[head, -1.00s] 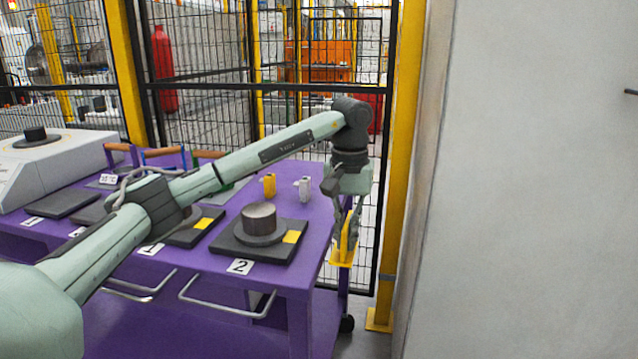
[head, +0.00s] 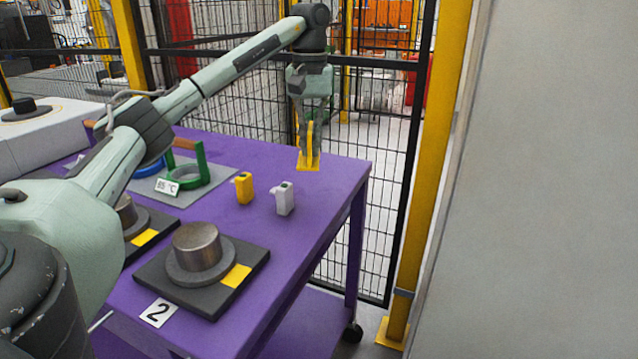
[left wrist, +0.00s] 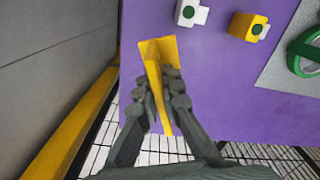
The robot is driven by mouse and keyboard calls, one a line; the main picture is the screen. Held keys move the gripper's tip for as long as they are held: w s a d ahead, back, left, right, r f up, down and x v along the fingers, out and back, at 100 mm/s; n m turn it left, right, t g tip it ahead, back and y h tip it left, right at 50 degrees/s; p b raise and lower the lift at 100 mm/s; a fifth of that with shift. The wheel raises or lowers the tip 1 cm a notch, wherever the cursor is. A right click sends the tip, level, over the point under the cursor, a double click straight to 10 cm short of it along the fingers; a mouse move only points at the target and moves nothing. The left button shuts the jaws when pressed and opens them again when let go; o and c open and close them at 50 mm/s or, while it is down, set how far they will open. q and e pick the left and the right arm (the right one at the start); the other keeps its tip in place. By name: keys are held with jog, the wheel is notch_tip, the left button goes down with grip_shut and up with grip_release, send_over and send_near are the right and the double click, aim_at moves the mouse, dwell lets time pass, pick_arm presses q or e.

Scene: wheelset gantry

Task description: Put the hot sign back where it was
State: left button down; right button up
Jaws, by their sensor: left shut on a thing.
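The hot sign (head: 309,162) is a yellow piece with a flat foot and an upright part. My left gripper (head: 308,128) is shut on its upright part, near the back right corner of the purple table (head: 340,180). The left wrist view also shows the sign (left wrist: 158,48) between the fingers of my left gripper (left wrist: 165,95), at the table's edge. Whether the foot touches the table top or hovers just above it, I cannot tell. My right gripper is not in view.
A yellow device (head: 243,188) and a white device (head: 284,198) stand on the table in front of the sign. A metal cylinder (head: 197,246) sits on the black plate marked 2. A green ring (head: 201,170) lies on a grey mat. A mesh fence (head: 385,150) stands behind.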

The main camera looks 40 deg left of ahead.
aim_at(310, 128)
pick_arm(q)
jog(key=f, duration=0.4)
jog(key=shift+s+f, duration=0.15)
jog(key=shift+s, duration=0.05)
jog(key=shift+w+f, duration=0.1)
jog(key=shift+f, duration=1.95)
jog(key=c, duration=1.7)
grip_release()
jog(key=shift+f, duration=0.1)
notch_tip(310, 128, up, 12)
jog(key=shift+r, duration=0.2)
